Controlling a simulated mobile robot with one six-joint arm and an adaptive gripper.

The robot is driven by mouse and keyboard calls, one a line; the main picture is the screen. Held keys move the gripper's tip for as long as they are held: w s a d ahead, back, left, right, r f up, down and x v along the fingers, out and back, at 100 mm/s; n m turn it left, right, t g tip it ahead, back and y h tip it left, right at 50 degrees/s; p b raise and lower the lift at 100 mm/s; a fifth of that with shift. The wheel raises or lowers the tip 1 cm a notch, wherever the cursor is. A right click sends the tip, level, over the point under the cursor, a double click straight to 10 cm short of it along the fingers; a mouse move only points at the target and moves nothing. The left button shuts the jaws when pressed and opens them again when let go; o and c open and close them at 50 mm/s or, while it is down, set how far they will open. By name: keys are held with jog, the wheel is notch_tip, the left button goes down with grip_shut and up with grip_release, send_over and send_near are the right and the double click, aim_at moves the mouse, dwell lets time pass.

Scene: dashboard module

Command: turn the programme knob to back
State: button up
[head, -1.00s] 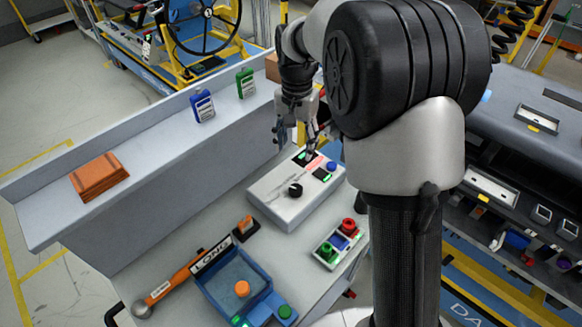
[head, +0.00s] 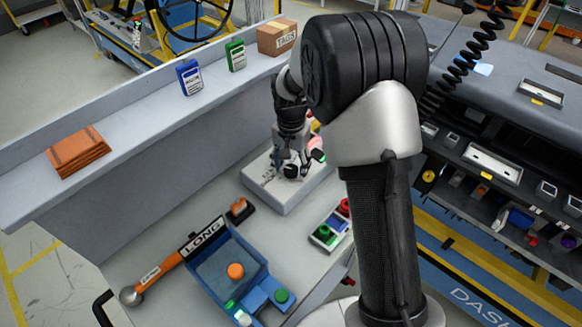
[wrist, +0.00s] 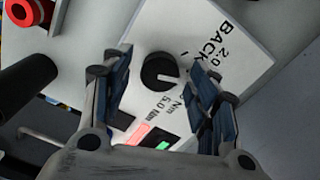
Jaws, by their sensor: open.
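The programme knob (wrist: 161,70) is a round black dial on a pale control box (head: 262,180). In the wrist view its white pointer line runs to the right. The printed word BACK (wrist: 209,38) is up and right of the knob, with 2.0 beside it; Nm and 5.0 are printed below the knob. My gripper (wrist: 161,66) is open, with one blue-padded finger on each side of the knob and visible gaps between. In the head view my gripper (head: 290,158) is over the box and partly hides the knob (head: 291,171).
Red and green lit displays (wrist: 150,133) are near the fingers. A small button box (head: 331,231) and a blue tray (head: 228,268) with an orange-handled wrench (head: 166,267) lie nearer.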

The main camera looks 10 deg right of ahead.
jog(key=shift+c, duration=0.5)
jog(key=c, duration=1)
jog(key=n+p, duration=0.2)
jog(key=n, duration=0.1)
jog(key=shift+n, duration=0.3)
jog(key=shift+n+p, duration=0.75)
jog(key=shift+n, duration=1.25)
jog(key=o, duration=1.1)
